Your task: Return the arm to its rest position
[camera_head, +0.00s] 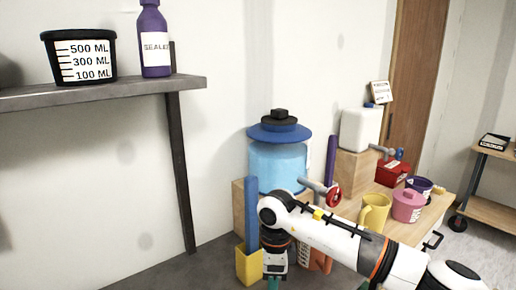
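My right arm (335,238) comes in from the lower right and reaches across the front of the workbench. Its wrist bends downward at the left end, and the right gripper (274,282) points down at the bottom edge of the picture. The fingertips are mostly cut off there, so I cannot tell whether they are open or shut. A small teal patch shows at the gripper's lower end. My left gripper is not in view.
A yellow holder (249,268) stands just left of the gripper. A blue water dispenser (277,165) with a red tap (333,196) stands behind the arm. A yellow mug (374,212) and pink pot (408,205) are beyond it. A wall shelf (150,88) is at left.

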